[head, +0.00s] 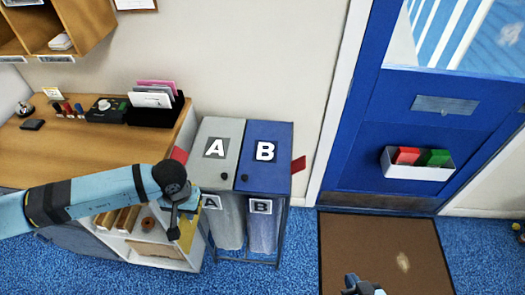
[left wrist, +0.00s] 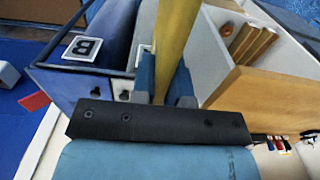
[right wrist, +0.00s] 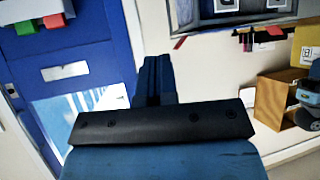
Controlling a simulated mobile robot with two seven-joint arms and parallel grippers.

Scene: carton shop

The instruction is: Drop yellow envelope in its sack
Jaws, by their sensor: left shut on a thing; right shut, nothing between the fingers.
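The yellow envelope (head: 187,232) hangs edge-on below my left gripper (head: 180,205). In the left wrist view the envelope (left wrist: 176,35) stands between the fingers of my left gripper (left wrist: 165,85), which is shut on it. A sack stand holds sack A (head: 229,225) under a grey lid (head: 221,158) and sack B (head: 263,232) under a blue lid (head: 266,180). Both lids look shut. The envelope is just left of sack A, below lid height. My right gripper (head: 362,287) is shut and empty, low over the mat; it shows in the right wrist view (right wrist: 153,80).
A wooden desk (head: 60,150) with a black letter rack (head: 157,110) and a shelf unit (head: 150,250) stand left. A blue door (head: 350,150) and brown mat (head: 385,250) are right. Blue carpet lies in front.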

